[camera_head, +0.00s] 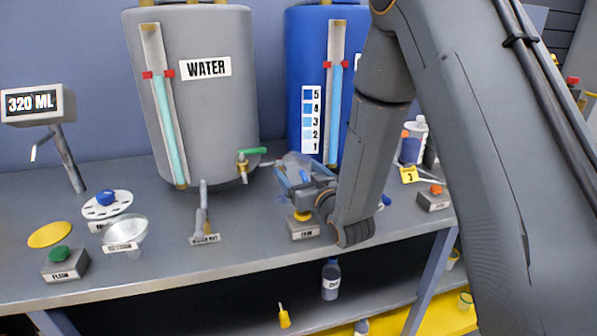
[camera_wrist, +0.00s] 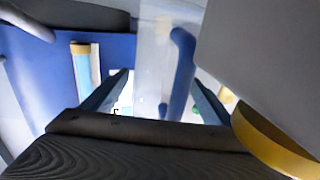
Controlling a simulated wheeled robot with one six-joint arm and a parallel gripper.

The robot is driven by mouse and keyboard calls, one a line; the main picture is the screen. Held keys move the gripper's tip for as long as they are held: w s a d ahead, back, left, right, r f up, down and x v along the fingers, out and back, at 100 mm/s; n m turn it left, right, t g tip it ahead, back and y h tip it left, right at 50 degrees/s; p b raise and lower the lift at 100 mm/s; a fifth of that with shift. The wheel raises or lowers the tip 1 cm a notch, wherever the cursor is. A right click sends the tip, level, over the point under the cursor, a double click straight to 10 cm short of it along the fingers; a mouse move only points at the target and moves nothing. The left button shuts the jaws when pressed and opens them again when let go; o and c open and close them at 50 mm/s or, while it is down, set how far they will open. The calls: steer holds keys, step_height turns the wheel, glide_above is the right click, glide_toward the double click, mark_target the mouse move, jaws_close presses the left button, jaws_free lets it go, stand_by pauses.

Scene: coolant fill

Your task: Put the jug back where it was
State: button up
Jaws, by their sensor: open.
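The jug (camera_head: 291,165) is clear with a blue handle and sits on the bench at the foot of the blue tank, partly hidden by my gripper. My gripper (camera_head: 303,182) is right at the jug, in front of it. In the wrist view, the jug's blue handle (camera_wrist: 181,75) and clear wall (camera_wrist: 154,45) show ahead, with the handle between the two spread fingers of my gripper (camera_wrist: 158,90). The gripper is open. I cannot tell whether a finger touches the handle. The jug's base and contents are hard to make out.
The grey WATER tank (camera_head: 215,110) with a green-handled tap (camera_head: 250,152) stands left of the jug. The blue tank (camera_head: 300,40) stands behind it. A yellow-buttoned block (camera_head: 304,228) is in front. A lever stand (camera_head: 203,225), funnel (camera_head: 125,232) and display (camera_head: 30,103) are further left.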

steer(key=shift+r, duration=0.2)
steer(key=v, duration=1.2)
steer(key=shift+p, duration=0.45)
steer(key=shift+s, duration=0.1)
